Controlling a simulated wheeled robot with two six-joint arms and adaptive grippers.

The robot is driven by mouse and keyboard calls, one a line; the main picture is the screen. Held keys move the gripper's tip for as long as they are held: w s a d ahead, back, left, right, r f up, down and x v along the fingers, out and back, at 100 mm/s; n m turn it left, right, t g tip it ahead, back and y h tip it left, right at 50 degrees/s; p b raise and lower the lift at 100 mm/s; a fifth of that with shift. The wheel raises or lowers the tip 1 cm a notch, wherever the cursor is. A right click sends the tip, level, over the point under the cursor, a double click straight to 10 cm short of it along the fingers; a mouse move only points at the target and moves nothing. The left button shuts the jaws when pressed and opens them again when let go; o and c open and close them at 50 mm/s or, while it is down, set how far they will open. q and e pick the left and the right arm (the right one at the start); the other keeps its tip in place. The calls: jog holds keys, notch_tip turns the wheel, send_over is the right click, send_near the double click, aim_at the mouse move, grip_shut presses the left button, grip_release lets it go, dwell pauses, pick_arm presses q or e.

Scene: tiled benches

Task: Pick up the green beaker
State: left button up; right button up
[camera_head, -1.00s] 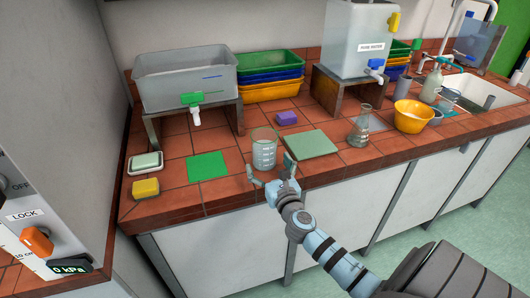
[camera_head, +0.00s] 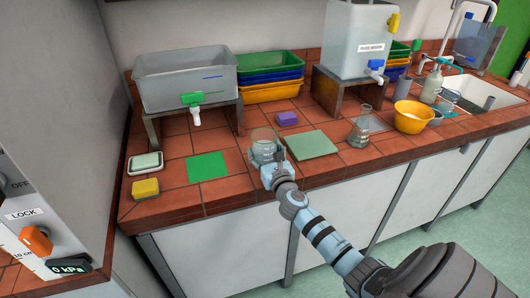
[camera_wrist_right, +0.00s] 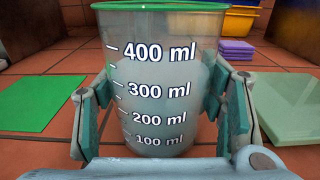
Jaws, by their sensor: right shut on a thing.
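The green-rimmed beaker (camera_head: 264,136) stands upright on the tiled bench, mostly hidden behind my right gripper in the head view. In the right wrist view the beaker (camera_wrist_right: 158,80) fills the middle. It is clear, with white marks up to 400 ml and a cloudy pale content. My right gripper (camera_head: 268,154) is around it, a finger pad against each side, shut on the beaker. In the wrist view the fingers of the right gripper (camera_wrist_right: 160,112) flank its lower half. My left gripper is not in view.
A flat green mat (camera_head: 207,166) lies left of the beaker and a pale green slab (camera_head: 312,145) right. A purple block (camera_head: 287,118) lies behind. A grey tank (camera_head: 186,80) on a stand is back left; a conical flask (camera_head: 361,128) stands further right.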

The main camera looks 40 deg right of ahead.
notch_tip(320, 180, up, 20)
jog(key=p, duration=1.3)
jog(key=o, duration=0.7)
jog(key=c, duration=1)
jog(key=shift+d, duration=0.15)
